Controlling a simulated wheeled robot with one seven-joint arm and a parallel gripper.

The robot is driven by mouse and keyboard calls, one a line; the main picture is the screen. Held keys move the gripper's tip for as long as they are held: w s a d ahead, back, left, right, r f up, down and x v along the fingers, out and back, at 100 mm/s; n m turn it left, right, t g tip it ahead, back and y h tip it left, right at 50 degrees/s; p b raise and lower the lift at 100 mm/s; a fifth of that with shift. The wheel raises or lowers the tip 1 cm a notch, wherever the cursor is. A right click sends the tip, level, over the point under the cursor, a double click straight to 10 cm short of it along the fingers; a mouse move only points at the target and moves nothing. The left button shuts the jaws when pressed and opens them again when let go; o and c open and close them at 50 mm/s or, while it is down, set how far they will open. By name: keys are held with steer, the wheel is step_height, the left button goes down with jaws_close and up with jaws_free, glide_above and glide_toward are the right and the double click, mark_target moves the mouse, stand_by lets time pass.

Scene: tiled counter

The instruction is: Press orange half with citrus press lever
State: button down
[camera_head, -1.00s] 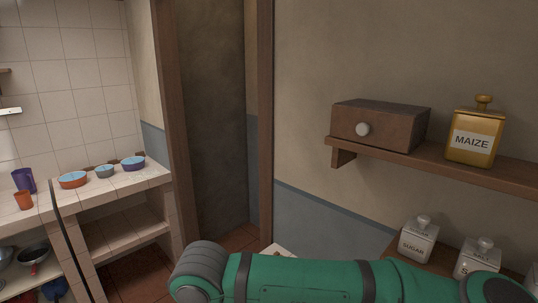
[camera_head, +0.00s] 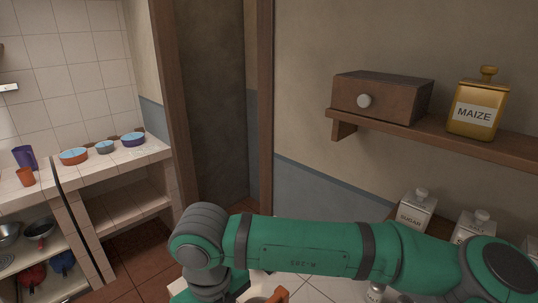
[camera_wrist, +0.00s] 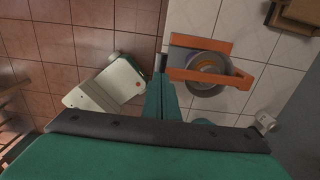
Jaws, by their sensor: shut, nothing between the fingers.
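The citrus press (camera_wrist: 228,76) shows in the wrist view right of the middle. It has orange-brown bars, one a long lever, and a round grey bowl (camera_wrist: 208,88). An orange-yellow round thing lies in the bowl, perhaps the orange half; I cannot tell for sure. In the head view only a small orange-brown piece of the press (camera_head: 279,295) shows at the bottom edge, below my arm. My gripper (camera_wrist: 160,66) is shut and empty, just left of the press's bars in the wrist view. Whether it touches them is unclear. In the head view my gripper is hidden.
A small white jar (camera_wrist: 265,123) stands right of the press. White sugar (camera_head: 416,211) and salt (camera_head: 473,228) jars stand on the right. A shelf above holds a wooden box (camera_head: 380,98) and a maize jar (camera_head: 476,104). Bowls (camera_head: 74,157) stand on the left counter.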

step_height(320, 180, up, 8)
steer(key=shift+f, duration=0.2)
stand_by(0.7)
